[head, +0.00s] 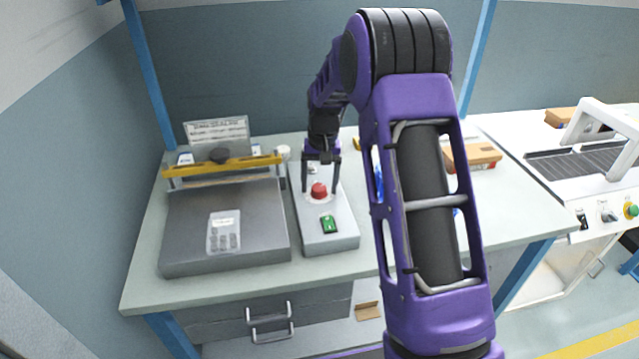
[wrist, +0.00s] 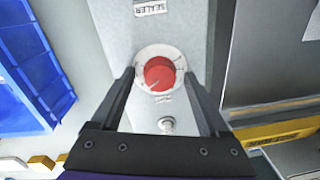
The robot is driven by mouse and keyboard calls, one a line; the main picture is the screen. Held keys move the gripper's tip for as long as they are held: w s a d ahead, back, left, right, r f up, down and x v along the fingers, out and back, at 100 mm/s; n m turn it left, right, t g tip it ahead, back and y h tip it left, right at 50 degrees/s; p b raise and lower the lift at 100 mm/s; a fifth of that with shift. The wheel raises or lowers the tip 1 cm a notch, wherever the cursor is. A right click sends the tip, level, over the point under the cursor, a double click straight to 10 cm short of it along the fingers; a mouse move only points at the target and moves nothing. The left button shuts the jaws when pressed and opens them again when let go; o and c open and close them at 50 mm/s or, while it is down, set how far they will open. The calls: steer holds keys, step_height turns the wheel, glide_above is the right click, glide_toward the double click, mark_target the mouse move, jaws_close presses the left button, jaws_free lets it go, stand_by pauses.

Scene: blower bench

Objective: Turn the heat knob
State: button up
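The red heat knob (head: 319,190) sits on top of a grey control box (head: 340,244) on the bench. In the wrist view the knob (wrist: 160,73) is round, on a white dial plate, with a thin pointer line toward its lower left. My gripper (head: 320,184) points down over the box with its fingers spread. In the wrist view the gripper (wrist: 159,76) is open, one fingertip on each side of the knob, with gaps visible between fingers and knob. I cannot tell the fingertips' exact height against it.
A small silver knob (wrist: 167,124) is behind the red one. A grey sealer plate with a yellow bar (head: 225,166) stands left. A blue bin (wrist: 28,70) and a cardboard box (head: 472,157) are on the other side.

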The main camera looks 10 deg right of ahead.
mark_target(323, 188)
steer(key=shift+r, duration=0.1)
step_height(323, 188, up, 17)
steer(key=d+p, duration=0.1)
steer(key=p, duration=0.1)
steer(key=shift+s, duration=0.15)
steer(key=shift+r, duration=0.1)
